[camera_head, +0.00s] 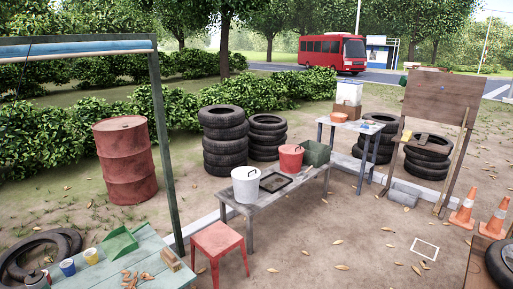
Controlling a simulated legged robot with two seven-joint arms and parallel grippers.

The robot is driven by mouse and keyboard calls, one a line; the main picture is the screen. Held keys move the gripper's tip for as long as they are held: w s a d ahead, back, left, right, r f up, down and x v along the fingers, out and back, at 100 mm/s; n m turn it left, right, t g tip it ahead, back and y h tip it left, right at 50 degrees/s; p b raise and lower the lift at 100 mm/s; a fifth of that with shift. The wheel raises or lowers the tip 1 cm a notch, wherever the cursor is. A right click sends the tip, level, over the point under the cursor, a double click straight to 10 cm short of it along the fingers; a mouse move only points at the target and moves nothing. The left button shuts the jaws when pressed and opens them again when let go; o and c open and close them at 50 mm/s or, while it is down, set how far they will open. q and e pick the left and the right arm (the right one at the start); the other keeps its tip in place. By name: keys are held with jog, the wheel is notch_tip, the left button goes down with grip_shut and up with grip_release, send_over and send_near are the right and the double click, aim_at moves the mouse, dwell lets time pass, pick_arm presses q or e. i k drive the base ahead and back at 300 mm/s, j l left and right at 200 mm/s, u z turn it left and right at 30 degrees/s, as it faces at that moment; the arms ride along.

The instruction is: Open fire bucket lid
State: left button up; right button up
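A red bucket (291,160) stands upright on a low grey bench (262,207). Its top looks covered by a red lid (291,149) with a dark handle. The join between lid and bucket is too small to make out. A white bucket (245,188) with a pale top and dark handle stands on the same bench, nearer to me. Neither of my grippers shows in the head view.
A dark tray (275,182) lies between the buckets, and a green crate (316,152) stands behind the red one. A red stool (217,242) is at the bench's near end. A green table (130,265) is lower left. Open dirt lies right of the bench.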

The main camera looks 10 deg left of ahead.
aim_at(286, 149)
jog(key=i+j, duration=0.1)
jog(key=i, duration=1.3)
jog(key=i+j+u, duration=0.15)
jog(key=i, duration=1.3)
jog(key=i+l, duration=0.1)
jog(key=i, duration=1.3)
jog(key=i+l+u, duration=0.1)
jog(key=i, duration=1.35)
jog(key=i+u, duration=0.35)
jog(key=i+l+u, duration=0.25)
jog(key=u, duration=0.15)
jog(key=i, duration=0.1)
